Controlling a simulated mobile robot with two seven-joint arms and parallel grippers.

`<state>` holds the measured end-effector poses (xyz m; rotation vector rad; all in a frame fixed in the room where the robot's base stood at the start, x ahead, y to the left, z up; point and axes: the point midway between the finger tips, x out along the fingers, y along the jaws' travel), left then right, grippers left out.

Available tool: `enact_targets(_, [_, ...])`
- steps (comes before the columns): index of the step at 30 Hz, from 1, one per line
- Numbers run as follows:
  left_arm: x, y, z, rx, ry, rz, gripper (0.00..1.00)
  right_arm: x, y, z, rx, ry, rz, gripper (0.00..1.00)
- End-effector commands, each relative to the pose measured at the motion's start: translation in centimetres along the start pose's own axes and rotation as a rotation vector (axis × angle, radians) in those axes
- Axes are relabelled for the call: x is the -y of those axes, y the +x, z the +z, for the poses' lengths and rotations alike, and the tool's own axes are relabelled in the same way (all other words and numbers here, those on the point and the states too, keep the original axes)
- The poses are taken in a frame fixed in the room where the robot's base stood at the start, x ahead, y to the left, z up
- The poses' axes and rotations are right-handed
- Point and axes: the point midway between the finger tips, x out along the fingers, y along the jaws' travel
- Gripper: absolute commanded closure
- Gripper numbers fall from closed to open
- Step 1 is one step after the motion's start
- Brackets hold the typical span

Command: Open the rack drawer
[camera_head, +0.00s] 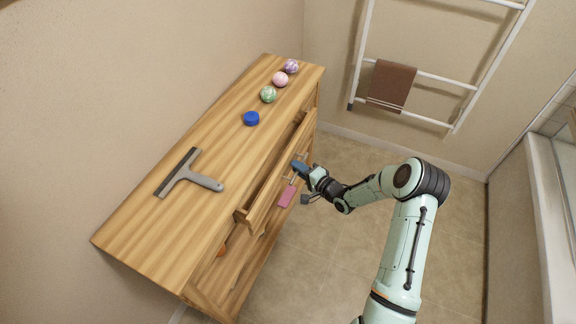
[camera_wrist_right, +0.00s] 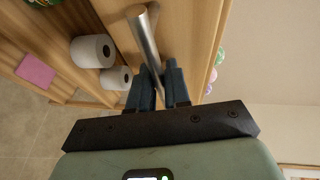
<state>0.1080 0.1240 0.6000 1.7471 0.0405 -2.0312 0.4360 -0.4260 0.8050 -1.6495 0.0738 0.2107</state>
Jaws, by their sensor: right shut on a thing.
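The rack drawer (camera_head: 262,196) is in the front of the wooden rack (camera_head: 135,243). It stands partly out, with a gap showing behind its front panel in the head view. Its metal bar handle (camera_wrist_right: 145,38) runs between the dark fingers of my right gripper (camera_wrist_right: 160,80) in the wrist view. My right gripper (camera_head: 298,174) is shut on this handle at the drawer front, with the arm reaching in from the lower right. My left gripper is not in view.
On the rack top lie a grey squeegee (camera_head: 188,175), a blue round item (camera_head: 251,118) and several patterned balls (camera_head: 268,94). Toilet rolls (camera_wrist_right: 92,51) and a pink item (camera_wrist_right: 35,70) sit below. A towel rack (camera_head: 433,76) stands behind; the tiled floor is clear.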

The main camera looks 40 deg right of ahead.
Motion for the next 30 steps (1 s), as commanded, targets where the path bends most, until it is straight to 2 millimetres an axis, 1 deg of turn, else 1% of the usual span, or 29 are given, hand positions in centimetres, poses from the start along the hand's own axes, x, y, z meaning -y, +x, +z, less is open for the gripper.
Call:
enact_targets(1, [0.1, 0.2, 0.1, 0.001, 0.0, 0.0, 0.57, -0.5, -1.4, -0.7, -0.005, 0.0, 0.004, 1.0])
enact_targets(6, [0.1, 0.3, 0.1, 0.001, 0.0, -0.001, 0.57, -1.2, -5.3, -2.3, -0.005, 0.001, 0.004, 1.0])
enact_targets(12, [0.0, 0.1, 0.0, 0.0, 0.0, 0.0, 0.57, -2.1, -9.4, -3.9, -0.004, 0.002, 0.005, 1.0])
enact_targets(15, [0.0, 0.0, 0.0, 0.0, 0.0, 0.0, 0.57, -2.4, -11.0, -4.6, -0.003, 0.003, 0.003, 1.0])
enact_targets(18, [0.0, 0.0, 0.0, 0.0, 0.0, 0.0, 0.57, -2.7, -12.3, -5.1, -0.002, 0.002, 0.003, 1.0])
enact_targets(22, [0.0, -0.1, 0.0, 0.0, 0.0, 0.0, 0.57, -3.0, -13.5, -5.5, -0.002, 0.003, 0.003, 1.0])
enact_targets(30, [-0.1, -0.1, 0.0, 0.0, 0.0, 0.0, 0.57, -3.1, -14.2, -5.8, 0.001, 0.002, 0.0, 1.0])
